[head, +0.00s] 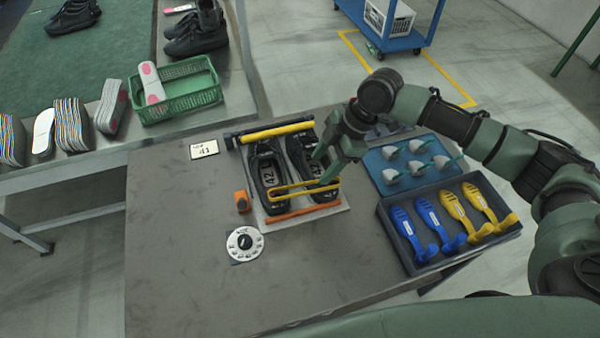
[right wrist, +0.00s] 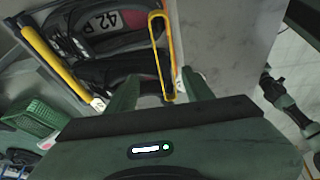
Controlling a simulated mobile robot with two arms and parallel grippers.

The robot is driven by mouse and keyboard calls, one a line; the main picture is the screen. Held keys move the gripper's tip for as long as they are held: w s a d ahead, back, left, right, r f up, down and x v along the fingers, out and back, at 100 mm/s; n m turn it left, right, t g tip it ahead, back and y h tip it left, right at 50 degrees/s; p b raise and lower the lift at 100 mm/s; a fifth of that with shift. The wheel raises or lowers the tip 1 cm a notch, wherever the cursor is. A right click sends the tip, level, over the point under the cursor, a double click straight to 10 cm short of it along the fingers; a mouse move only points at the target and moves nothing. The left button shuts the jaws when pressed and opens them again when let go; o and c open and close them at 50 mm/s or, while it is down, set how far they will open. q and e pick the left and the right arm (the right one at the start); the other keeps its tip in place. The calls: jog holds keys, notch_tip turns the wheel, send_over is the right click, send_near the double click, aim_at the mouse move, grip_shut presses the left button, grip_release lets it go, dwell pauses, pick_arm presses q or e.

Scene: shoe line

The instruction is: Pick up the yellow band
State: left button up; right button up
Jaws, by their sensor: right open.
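The yellow band (head: 303,184) is a long narrow loop lying across the front of a pair of black shoes (head: 266,172) marked 42. My right gripper (head: 324,160) is over the right shoe, at the band's right part. In the right wrist view the band (right wrist: 169,52) runs lengthwise, and its near end lies between the two spread fingertips (right wrist: 160,74). The fingers are open; I cannot tell whether either touches the band.
A yellow bar (head: 276,132) lies behind the shoes and an orange bar (head: 303,215) in front. To the right are a blue tray (head: 385,183) with grey pieces and a dark tray (head: 408,258) with blue and yellow shoehorn-like pieces.

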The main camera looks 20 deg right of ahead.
aim_at(309, 183)
jog(key=x, duration=0.2)
jog(key=p+x, duration=0.1)
jog(key=x, duration=0.1)
jog(key=s+a+p+x, duration=0.1)
jog(key=x, duration=0.2)
jog(key=shift+r, duration=0.15)
jog(key=shift+f, duration=0.25)
jog(key=c, duration=0.9)
grip_shut()
pick_arm(q)
jog(key=s+r, duration=0.2)
jog(key=shift+s+r, duration=0.25)
jog(key=shift+s, duration=0.1)
pick_arm(e)
jog(key=shift+r, duration=0.1)
